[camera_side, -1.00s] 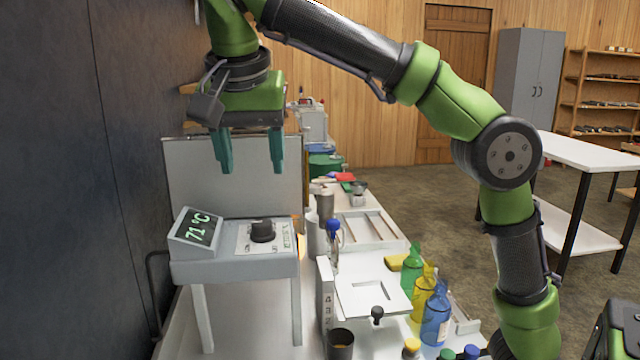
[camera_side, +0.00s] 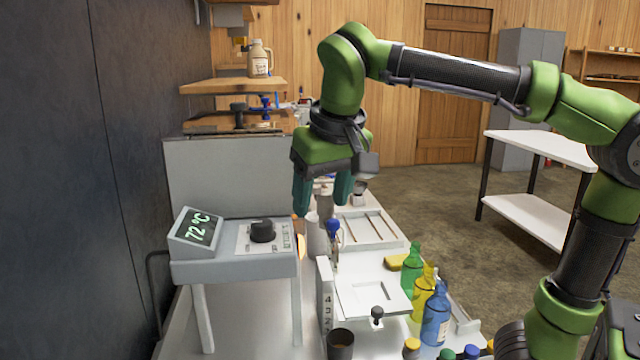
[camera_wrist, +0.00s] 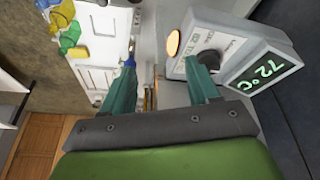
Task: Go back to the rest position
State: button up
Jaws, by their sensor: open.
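My gripper (camera_side: 322,192) hangs above the bench in the side view, right of the evaporator's grey control box. Its two teal fingers are apart, with nothing held between them. In the wrist view the gripper (camera_wrist: 162,90) also shows spread fingers over the bench. The control box (camera_side: 235,265) has a black knob (camera_side: 262,231) and a tilted display (camera_side: 197,229) reading 72 °C. The display also shows in the wrist view (camera_wrist: 266,70). My fingers partly hide the metal cylinders behind them.
Green (camera_side: 412,268), yellow (camera_side: 423,292) and blue (camera_side: 436,318) bottles stand at the bench's right side. A blue-topped tool (camera_side: 333,230) stands upright below my gripper. A jug (camera_side: 259,60) sits on a wooden shelf (camera_side: 232,86) at the back left. A white table (camera_side: 545,148) stands right.

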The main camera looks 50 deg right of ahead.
jog(key=s+d+f+t+y, duration=0.2)
jog(key=s+f, duration=0.5)
jog(key=f, duration=0.6)
jog(key=shift+f+t+y, duration=0.4)
jog(key=shift+t+y, duration=0.4)
jog(key=shift+y, duration=0.2)
